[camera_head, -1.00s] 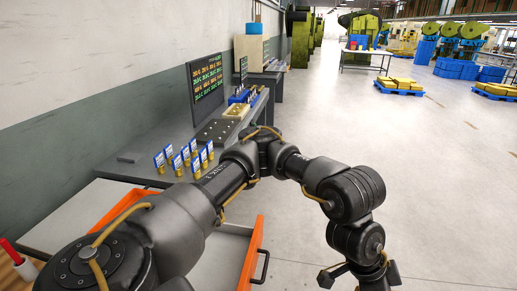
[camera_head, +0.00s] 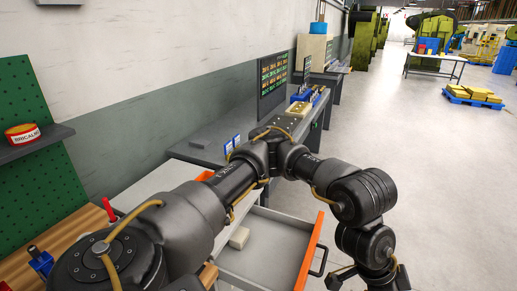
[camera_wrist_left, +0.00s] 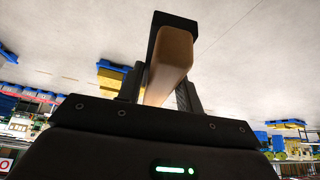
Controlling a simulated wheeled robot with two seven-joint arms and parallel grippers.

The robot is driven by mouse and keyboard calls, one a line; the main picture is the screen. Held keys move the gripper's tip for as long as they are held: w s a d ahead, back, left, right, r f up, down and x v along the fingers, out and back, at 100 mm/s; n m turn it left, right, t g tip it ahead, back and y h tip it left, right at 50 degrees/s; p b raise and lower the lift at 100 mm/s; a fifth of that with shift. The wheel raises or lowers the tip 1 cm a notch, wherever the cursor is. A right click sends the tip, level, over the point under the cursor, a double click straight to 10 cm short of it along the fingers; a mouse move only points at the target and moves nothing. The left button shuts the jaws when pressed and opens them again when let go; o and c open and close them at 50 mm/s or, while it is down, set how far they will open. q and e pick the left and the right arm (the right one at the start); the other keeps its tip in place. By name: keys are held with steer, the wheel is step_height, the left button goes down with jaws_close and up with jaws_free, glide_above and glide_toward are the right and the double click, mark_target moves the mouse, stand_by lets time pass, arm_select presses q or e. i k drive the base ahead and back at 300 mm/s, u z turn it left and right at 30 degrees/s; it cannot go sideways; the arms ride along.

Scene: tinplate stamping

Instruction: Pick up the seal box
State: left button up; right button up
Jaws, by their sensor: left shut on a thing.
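My left gripper (camera_wrist_left: 165,62) is shut on a long tan-brown block (camera_wrist_left: 171,68), which shows between its dark fingers in the left wrist view. I cannot tell whether this block is the seal box. In the head view my left arm reaches across the middle and bends down at the right; its fingertips and the held block do not show there. A small pale box (camera_head: 239,237) lies in the open orange-edged drawer (camera_head: 268,243), partly behind my arm. My right gripper is not in view.
A grey bench (camera_head: 205,146) with a dark display board (camera_head: 272,83) runs along the wall. A shelf (camera_head: 35,143) with a red and yellow tin (camera_head: 22,134) hangs on a green pegboard (camera_head: 28,85) at left. A wooden worktop (camera_head: 88,222) is below.

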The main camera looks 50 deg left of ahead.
mark_target(238, 239)
steer(key=u, duration=1.45)
steer(key=i, duration=1)
steer(key=z, duration=0.05)
